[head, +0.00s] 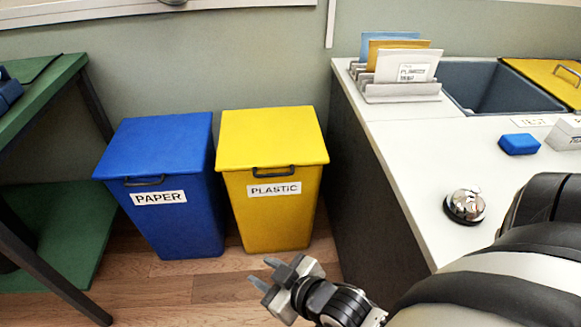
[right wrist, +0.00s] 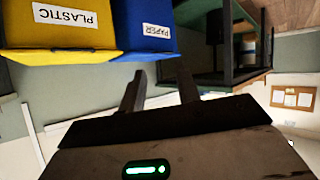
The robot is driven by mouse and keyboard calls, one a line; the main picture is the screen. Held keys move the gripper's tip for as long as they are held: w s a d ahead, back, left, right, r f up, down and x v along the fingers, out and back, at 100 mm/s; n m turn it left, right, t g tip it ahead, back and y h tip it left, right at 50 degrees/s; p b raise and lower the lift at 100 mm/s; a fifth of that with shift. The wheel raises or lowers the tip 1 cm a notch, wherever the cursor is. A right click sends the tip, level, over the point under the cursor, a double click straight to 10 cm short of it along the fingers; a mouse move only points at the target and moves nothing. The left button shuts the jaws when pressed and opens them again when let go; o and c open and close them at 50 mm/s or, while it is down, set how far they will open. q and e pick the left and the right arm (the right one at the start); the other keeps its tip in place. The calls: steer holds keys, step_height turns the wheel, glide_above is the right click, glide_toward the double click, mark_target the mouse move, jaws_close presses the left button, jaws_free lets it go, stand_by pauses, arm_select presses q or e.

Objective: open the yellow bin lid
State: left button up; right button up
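The yellow bin (head: 268,215) labelled PLASTIC stands on the floor against the wall, and its yellow lid (head: 270,135) is closed. A dark handle (head: 274,169) sits at the lid's front edge. My right gripper (head: 264,272) is in front of the bin and low, apart from it, with its fingers open and empty. In the right wrist view the two open fingers (right wrist: 160,84) show with nothing between them, and part of the yellow bin (right wrist: 50,35) shows at the upper left, its picture turned over. My left gripper is not in view.
A blue bin (head: 180,225) labelled PAPER stands close to the left of the yellow one. A green table (head: 40,95) is at the far left. A white counter (head: 410,150) with a bell (head: 465,206) and a blue box (head: 519,144) rises to the right. Wooden floor lies clear in front.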

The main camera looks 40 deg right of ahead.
steer(key=w+d+f+n+t+h+b, duration=0.35)
steer(key=w+d+f+n+b, duration=0.25)
steer(key=w+d+f+b, duration=0.45)
steer(key=n+t+h+b, duration=0.2)
steer(key=n+t+b, duration=0.2)
steer(key=n+b, duration=0.45)
glide_toward(276, 174)
steer(key=shift+m, duration=0.75)
steer(key=b+x, duration=0.2)
steer(key=x, duration=0.1)
steer(key=b+x, duration=0.2)
steer(key=x, duration=0.1)
steer(key=b+x, duration=0.2)
steer(key=x, duration=0.2)
steer(key=shift+f+b, duration=0.3)
steer(key=shift+b, duration=0.05)
steer(key=shift+w, duration=0.2)
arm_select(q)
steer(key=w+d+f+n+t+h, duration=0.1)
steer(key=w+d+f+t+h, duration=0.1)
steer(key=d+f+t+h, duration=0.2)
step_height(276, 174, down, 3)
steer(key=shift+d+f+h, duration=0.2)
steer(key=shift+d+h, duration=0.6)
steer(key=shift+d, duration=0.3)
arm_select(e)
steer(key=shift+r, duration=0.1)
jaws_close()
